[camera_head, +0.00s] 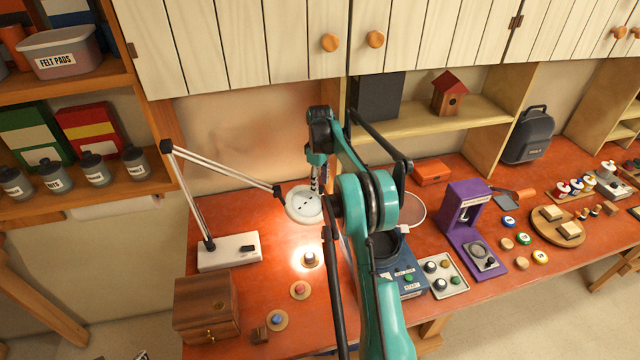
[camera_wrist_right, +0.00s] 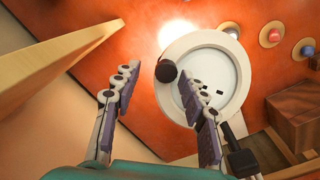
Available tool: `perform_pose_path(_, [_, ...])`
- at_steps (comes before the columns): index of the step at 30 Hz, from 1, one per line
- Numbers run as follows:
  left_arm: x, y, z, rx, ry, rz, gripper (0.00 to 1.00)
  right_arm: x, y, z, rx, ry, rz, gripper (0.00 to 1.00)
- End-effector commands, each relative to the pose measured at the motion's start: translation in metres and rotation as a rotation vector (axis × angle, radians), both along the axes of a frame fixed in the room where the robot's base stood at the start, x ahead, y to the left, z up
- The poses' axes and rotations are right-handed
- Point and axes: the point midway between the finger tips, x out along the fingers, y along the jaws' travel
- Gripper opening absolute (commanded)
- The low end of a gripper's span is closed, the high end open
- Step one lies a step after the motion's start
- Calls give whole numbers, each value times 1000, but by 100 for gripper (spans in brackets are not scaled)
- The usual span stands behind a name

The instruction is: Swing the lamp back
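The desk lamp has a white base (camera_head: 228,251) on the left of the red bench, two thin white rods and a round white head (camera_head: 303,205). The head hangs over the bench and lights a spot below it. My right gripper (camera_head: 317,182) is at the head's back edge, partly hidden by my teal arm. In the wrist view the right gripper (camera_wrist_right: 157,78) is open, its two padded fingers apart. A round black knob (camera_wrist_right: 166,70) at the rim of the lamp head (camera_wrist_right: 235,70) shows between them; I see no finger closed on it. My left gripper is not in view.
Under and near the head stand small pieces on round discs (camera_head: 300,290). A wooden box (camera_head: 207,306) is at front left. A blue device (camera_head: 405,282) and purple stand (camera_head: 465,225) are to the right. Cabinets (camera_head: 240,45) hang above, and a shelf panel (camera_wrist_right: 60,70) is near the gripper.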

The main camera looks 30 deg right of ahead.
Motion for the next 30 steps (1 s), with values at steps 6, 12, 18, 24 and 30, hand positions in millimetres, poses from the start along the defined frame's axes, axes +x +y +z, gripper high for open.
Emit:
perform_pose_path(6, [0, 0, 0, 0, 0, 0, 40, -1, 0, 1, 1, 2, 0, 42])
perform_pose_path(12, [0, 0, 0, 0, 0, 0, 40, 0, 0, 25, 1, 3, 0, 42])
perform_pose_path(18, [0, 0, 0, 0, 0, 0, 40, 2, 0, 58, 1, 3, 0, 42])
perform_pose_path(24, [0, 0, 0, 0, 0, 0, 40, 2, 0, 73, 1, 3, 0, 42])
perform_pose_path(30, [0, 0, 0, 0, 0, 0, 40, 2, 0, 73, 1, 3, 0, 42])
